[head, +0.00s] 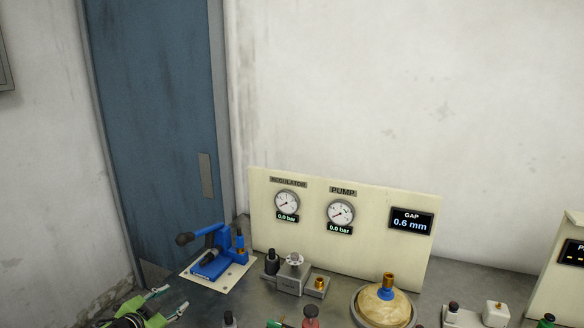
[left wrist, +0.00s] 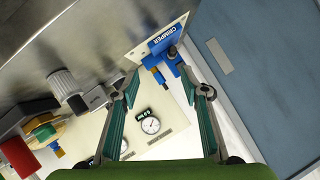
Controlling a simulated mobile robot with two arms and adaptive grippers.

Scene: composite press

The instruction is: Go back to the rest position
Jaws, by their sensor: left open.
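My left gripper (head: 169,300) is at the bottom left of the head view, in front of the blue crimper (head: 212,256). Its fingers are apart with nothing between them. In the left wrist view the two fingers of the left gripper (left wrist: 160,80) reach up from the bottom, spread wide. The blue crimper also shows beyond the fingers there (left wrist: 168,60), on its pale base plate. My right gripper is in neither view.
A cream panel (head: 375,245) with REGULATOR and PUMP gauges at 0.0 bar and a GAP display (head: 411,222) at 0.6 mm stands behind the bench. A grey valve block (head: 292,278) and a round tan part (head: 384,305) sit before it. A blue door (head: 150,120) is at left.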

